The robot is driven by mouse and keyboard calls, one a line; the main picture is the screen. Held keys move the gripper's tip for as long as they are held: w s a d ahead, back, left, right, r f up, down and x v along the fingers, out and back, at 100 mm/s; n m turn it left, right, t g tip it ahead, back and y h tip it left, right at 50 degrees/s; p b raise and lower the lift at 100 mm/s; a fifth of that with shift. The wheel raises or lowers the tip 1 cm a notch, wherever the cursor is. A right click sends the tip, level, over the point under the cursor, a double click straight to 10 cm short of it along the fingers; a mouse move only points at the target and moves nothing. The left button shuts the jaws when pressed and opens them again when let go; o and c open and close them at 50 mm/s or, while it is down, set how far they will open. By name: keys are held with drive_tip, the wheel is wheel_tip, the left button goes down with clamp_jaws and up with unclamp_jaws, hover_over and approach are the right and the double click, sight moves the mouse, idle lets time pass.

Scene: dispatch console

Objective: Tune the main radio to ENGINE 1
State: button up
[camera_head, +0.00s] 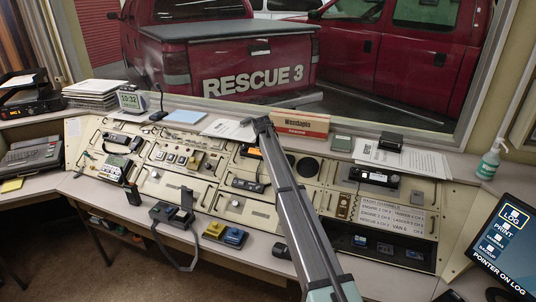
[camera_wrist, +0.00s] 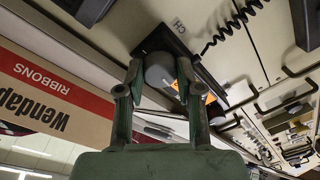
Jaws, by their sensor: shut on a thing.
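The main radio appears to be the dark unit with an orange display (camera_head: 251,152), set in the console behind my arm. In the wrist view its dark face and orange display (camera_wrist: 207,97) show beside my fingers. A grey round knob (camera_wrist: 160,70) sits between my two fingertips, near a "CH" label. My gripper (camera_wrist: 157,78) is shut on this knob; the knob's pointer and the display's digits cannot be read. In the head view my gripper (camera_head: 262,124) is small and mostly hidden by my arm. A radio channels card (camera_head: 391,215) lies on the right panel; its channel numbers are too small to read surely.
A Wendapex ribbons box (camera_head: 300,123) stands just behind my gripper, close to it in the wrist view. A coiled cord (camera_wrist: 222,28) runs near the fingers. Papers (camera_head: 229,129) lie to the left, handsets (camera_head: 247,184) in front. A monitor (camera_head: 508,240) stands at right.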

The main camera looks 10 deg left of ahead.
drive_tip(key=m+b, duration=0.3)
drive_tip(key=shift+f, duration=0.3)
drive_tip(key=m+b, duration=0.3)
drive_tip(key=m, duration=0.1)
drive_tip(key=shift+t+b, duration=0.3)
drive_tip(key=m+b, duration=0.3)
drive_tip(key=m, duration=0.1)
drive_tip(key=shift+s+r+h, duration=0.1)
drive_tip(key=shift+h, duration=0.2)
drive_tip(key=shift+m+b, duration=0.45)
drive_tip(key=shift+m, duration=0.45)
drive_tip(key=shift+r, duration=0.15)
drive_tip(key=o, duration=1.2)
drive_tip(key=shift+c, duration=0.2)
drive_tip(key=shift+a, duration=0.1)
